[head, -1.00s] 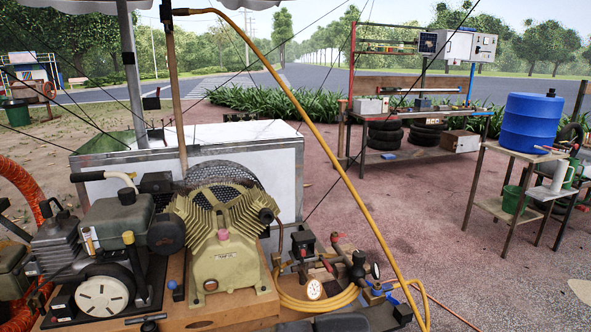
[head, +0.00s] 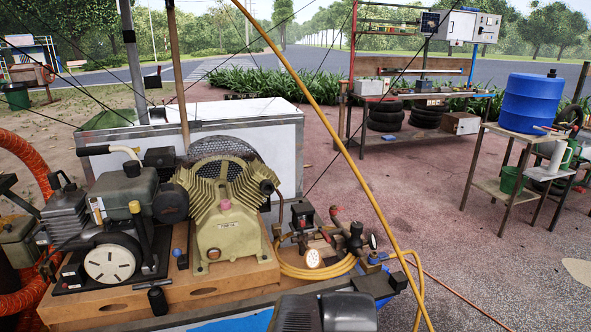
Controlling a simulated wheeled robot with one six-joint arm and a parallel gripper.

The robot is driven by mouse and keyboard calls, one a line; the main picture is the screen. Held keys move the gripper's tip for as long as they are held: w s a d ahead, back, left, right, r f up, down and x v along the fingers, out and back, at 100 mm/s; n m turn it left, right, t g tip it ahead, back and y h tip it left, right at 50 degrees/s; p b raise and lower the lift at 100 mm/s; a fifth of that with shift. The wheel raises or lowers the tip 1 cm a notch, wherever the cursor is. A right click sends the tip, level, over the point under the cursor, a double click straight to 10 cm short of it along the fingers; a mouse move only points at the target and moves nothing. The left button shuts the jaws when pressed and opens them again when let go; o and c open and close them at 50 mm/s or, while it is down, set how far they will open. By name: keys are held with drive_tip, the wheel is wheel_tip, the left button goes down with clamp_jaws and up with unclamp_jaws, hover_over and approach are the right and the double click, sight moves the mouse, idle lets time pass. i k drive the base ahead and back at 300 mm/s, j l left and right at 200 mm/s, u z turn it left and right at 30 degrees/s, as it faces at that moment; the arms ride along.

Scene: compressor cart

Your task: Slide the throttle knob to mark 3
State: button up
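The compressor cart fills the lower left of the head view. A small engine with a white round recoil cover (head: 109,264) sits at its left, beside a beige finned compressor (head: 225,225). A dark upright lever with a tan top (head: 140,232) stands in front of the engine. A small blue knob (head: 177,253) is on the wooden base between engine and compressor. I cannot tell which part is the throttle knob, and no numbered marks are readable. My gripper is not visible; a dark rounded part at the bottom centre looks like my arm.
A yellow hose (head: 330,130) crosses in front diagonally and coils beside a gauge (head: 312,258) and valves. Thin dark cables cross the view. An orange duct (head: 22,155) lies at the left. A workbench (head: 420,136) and a blue drum (head: 531,103) stand behind on open ground.

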sight(107, 220)
drive_tip(key=u, duration=1.4)
